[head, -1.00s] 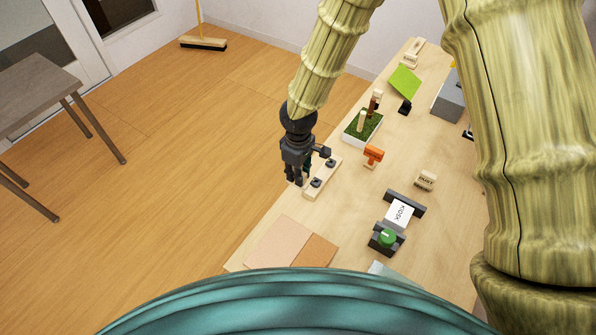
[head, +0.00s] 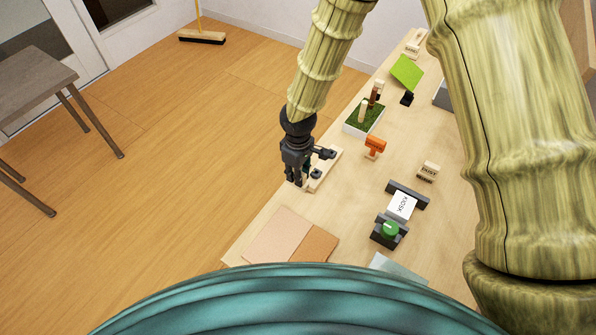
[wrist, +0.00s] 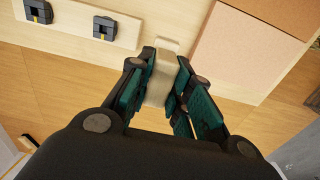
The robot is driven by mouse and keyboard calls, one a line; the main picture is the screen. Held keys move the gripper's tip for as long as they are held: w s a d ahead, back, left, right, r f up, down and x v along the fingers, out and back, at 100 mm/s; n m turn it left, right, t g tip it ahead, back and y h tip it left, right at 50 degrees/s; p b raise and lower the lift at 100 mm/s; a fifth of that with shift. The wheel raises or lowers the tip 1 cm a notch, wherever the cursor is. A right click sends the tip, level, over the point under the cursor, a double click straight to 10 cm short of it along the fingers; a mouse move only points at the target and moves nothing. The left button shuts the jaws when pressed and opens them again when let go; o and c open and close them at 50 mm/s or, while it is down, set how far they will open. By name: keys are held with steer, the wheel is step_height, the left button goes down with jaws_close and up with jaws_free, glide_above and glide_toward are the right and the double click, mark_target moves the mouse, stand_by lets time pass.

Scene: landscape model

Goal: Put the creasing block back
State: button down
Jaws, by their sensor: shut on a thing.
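My gripper (head: 295,182) is at the table's left edge, beside the pale wooden strip (head: 329,164) with dark holders. In the wrist view, my gripper (wrist: 163,97) is shut on a pale block (wrist: 160,85), which I take to be the creasing block. The block's far end overlaps the table edge in that view; whether it touches the table I cannot tell. The strip (wrist: 67,22) lies to the upper left there, with two dark holders (wrist: 38,11) on it. In the head view, my gripper hides the block and part of the strip.
Pink and tan sheets (head: 285,235) lie on the near table. A green-topped dark device (head: 389,233), a KIOSK card (head: 402,206), an orange tool (head: 375,147) and a grass planter (head: 363,117) stand to the right. Open floor lies left of the table.

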steer(key=shift+f+b, duration=2.05)
steer(key=shift+f, duration=1.7)
steer(key=shift+f, duration=0.25)
steer(key=c, duration=1.2)
jaws_free()
steer(key=shift+r, duration=0.1)
step_height(320, 180, up, 12)
steer(key=shift+f, duration=0.1)
steer(key=shift+f, duration=0.1)
step_height(320, 180, down, 12)
steer(key=shift+r, duration=0.15)
